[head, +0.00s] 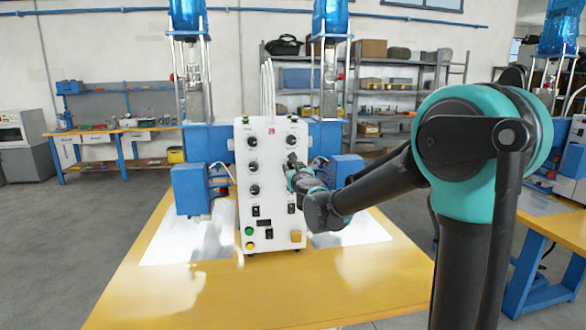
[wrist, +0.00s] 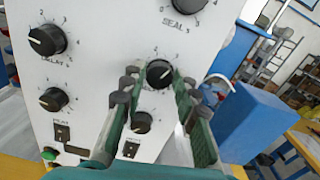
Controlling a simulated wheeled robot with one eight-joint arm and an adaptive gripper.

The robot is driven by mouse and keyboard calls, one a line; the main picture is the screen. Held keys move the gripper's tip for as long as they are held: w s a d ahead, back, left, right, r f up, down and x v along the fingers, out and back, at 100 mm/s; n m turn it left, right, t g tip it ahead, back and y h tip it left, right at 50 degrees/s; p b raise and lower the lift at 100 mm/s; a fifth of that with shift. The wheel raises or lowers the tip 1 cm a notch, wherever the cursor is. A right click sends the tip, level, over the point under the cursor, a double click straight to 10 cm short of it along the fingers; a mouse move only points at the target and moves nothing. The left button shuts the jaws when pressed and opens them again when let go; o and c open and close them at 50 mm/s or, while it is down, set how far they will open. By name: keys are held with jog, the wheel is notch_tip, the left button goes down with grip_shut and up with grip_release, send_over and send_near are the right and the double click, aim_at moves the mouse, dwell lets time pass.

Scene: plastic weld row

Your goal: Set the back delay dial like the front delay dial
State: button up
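A white control panel (head: 272,205) stands on the yellow table with two columns of black dials. In the wrist view, the left column's delay dial (wrist: 47,40) has its label below it and its pointer toward the left. The right column's dial (wrist: 158,74) sits below the seal dial (wrist: 187,5); its label is mostly hidden by my fingers. My gripper (wrist: 158,82) is open, with one finger on each side of this dial; whether either touches it I cannot tell. In the head view my gripper (head: 292,164) covers that dial. Which delay dial is front or back is not readable.
Lower dials (wrist: 53,99) (wrist: 142,121) and rocker switches sit close below. A green button (wrist: 49,153) is at the lower left. Blue machine housings (head: 190,190) flank the panel. The front of the yellow table (head: 200,300) is clear.

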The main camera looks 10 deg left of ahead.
grip_shut()
jog(key=shift+n, duration=0.4)
jog(key=n, duration=0.3)
jog(key=shift+n, duration=0.4)
jog(key=n, duration=0.5)
jog(key=shift+a+f+n, duration=0.1)
jog(key=shift+n, duration=0.2)
jog(key=n, duration=1.1)
jog(key=shift+s+f, duration=0.1)
jog(key=shift+f, duration=0.05)
